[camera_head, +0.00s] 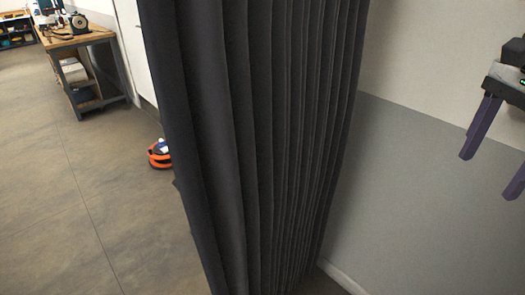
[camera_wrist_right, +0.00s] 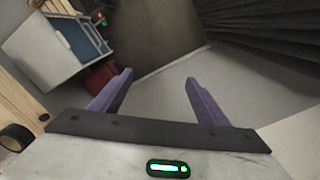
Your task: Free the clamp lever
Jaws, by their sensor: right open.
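No clamp lever can be made out in either view. My right gripper (camera_head: 493,150) is at the right edge of the head view, in front of the wall, with its two purple fingers apart and nothing between them. In the right wrist view the same open gripper (camera_wrist_right: 155,88) shows over bare floor and wall. A dark pleated curtain (camera_head: 265,140) hangs in the middle of the head view, left of the right gripper and apart from it. What lies behind the curtain is hidden. My left gripper is not in view.
A wooden workbench (camera_head: 82,38) with tools stands at the far left. An orange and black object (camera_head: 159,155) lies on the floor by the curtain. The right wrist view shows a white and blue cabinet or box (camera_wrist_right: 75,45) and a red object (camera_wrist_right: 101,76). Floor at left is clear.

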